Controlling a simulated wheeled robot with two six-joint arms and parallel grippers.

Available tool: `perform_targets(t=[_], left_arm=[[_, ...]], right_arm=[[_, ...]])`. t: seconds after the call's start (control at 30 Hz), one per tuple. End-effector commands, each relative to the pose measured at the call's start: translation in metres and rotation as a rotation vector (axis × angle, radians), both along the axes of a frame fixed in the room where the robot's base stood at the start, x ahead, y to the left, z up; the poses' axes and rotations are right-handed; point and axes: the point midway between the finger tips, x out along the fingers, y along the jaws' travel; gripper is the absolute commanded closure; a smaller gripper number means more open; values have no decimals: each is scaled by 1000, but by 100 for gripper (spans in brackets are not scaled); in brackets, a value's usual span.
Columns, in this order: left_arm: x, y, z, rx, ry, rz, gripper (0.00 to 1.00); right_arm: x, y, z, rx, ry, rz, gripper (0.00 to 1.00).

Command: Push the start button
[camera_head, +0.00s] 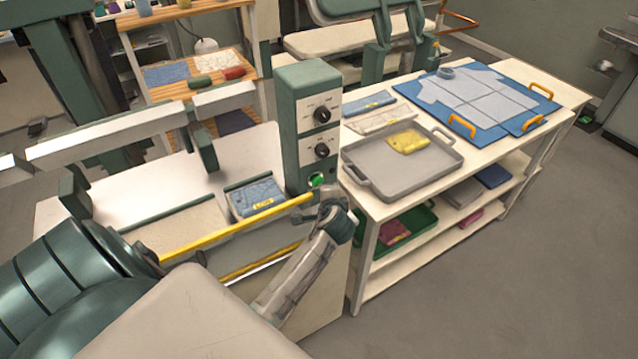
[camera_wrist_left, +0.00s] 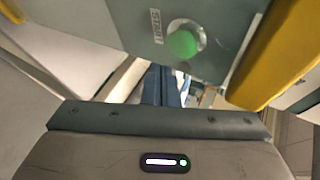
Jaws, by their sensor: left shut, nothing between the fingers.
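The green round start button (camera_head: 316,180) sits low on the front of the dark green control box (camera_head: 287,125), below two black knobs. In the left wrist view the button (camera_wrist_left: 183,44) shows large and unobstructed, in a pale ring beside a "START" label. My left gripper (camera_head: 328,198) is close to the button, just below and right of it in the head view. In the wrist view its fingers (camera_wrist_left: 165,73) are together and empty, appearing below the button. Whether they touch the panel cannot be told. My right gripper is not in view.
A yellow bar (camera_head: 245,223) runs along the machine's front, close to my left gripper; it also shows at the right of the wrist view (camera_wrist_left: 280,50). A folded blue item (camera_head: 257,197) lies behind it. A table with a grey tray (camera_head: 365,160) stands to the right. The floor at right is clear.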

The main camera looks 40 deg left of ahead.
Motion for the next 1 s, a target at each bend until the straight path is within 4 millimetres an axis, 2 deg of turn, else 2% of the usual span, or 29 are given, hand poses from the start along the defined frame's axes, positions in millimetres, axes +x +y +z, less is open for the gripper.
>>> perform_targets(t=[0.2, 1.0], left_arm=[[4, 10, 0, 1, 1, 0, 100], [4, 10, 0, 0, 0, 0, 100]], right_arm=[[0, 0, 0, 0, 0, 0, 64], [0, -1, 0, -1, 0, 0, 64]])
